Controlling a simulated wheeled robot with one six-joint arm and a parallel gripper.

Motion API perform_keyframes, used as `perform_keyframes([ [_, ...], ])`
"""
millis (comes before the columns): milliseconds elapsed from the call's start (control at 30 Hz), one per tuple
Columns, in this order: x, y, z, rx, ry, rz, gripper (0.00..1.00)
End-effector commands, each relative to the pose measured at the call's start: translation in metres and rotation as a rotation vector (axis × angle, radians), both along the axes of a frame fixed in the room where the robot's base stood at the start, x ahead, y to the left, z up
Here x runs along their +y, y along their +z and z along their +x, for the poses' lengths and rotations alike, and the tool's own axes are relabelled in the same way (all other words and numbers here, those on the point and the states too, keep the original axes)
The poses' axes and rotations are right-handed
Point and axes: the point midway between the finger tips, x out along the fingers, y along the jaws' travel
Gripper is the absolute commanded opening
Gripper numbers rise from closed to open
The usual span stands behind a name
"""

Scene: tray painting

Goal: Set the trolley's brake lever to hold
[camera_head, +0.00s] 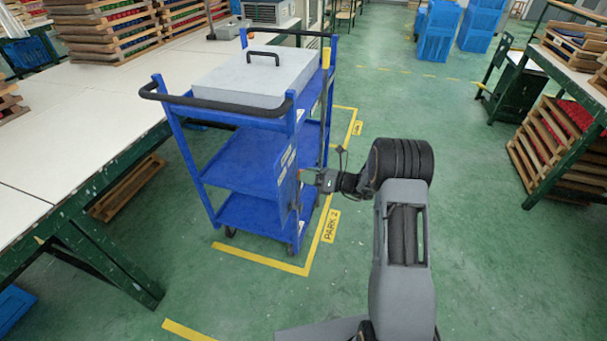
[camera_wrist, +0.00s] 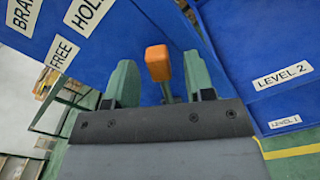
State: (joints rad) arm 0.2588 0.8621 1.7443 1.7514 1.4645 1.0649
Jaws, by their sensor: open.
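The blue trolley (camera_head: 245,160) stands left of my arm, with a blue brake plate (camera_head: 286,172) at its near right corner. In the wrist view the plate (camera_wrist: 110,45) carries the labels BRAKE, FREE and HOLD, partly cut off at the frame edge. A brake lever with an orange knob (camera_wrist: 157,62) shows between my green fingertips. My gripper (camera_wrist: 160,78) is open, with a finger on either side of the knob; contact cannot be told. In the head view my gripper (camera_head: 306,183) is beside the plate. Which label the lever points to is unclear.
A grey lidded box (camera_head: 250,80) sits on the trolley's top shelf. A long white table (camera_head: 70,130) stands to the left. Yellow floor lines (camera_head: 262,261) and a PARK 2 label (camera_head: 330,225) lie around the trolley. Green floor is open behind and right of my arm.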

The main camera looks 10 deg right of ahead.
Motion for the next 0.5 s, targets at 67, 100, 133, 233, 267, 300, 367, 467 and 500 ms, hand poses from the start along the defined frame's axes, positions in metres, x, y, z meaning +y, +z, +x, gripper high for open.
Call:
perform_keyframes([
  [67, -0.016, 0.001, -0.007, 0.001, -0.005, 0.000, 0.49],
  [100, -0.024, 0.002, -0.011, 0.001, -0.005, 0.001, 0.49],
  [133, -0.030, 0.001, -0.014, 0.001, -0.006, 0.000, 0.49],
  [233, -0.048, 0.001, -0.024, 0.002, -0.004, 0.001, 0.49],
  [267, -0.053, 0.001, -0.027, 0.003, -0.004, 0.001, 0.49],
  [300, -0.060, 0.001, -0.030, 0.003, -0.004, 0.000, 0.49],
  [367, -0.069, 0.001, -0.035, 0.002, -0.004, 0.001, 0.49],
  [467, -0.082, 0.000, -0.042, 0.002, -0.003, 0.000, 0.49],
  [500, -0.087, 0.000, -0.044, 0.002, -0.002, 0.000, 0.49],
])
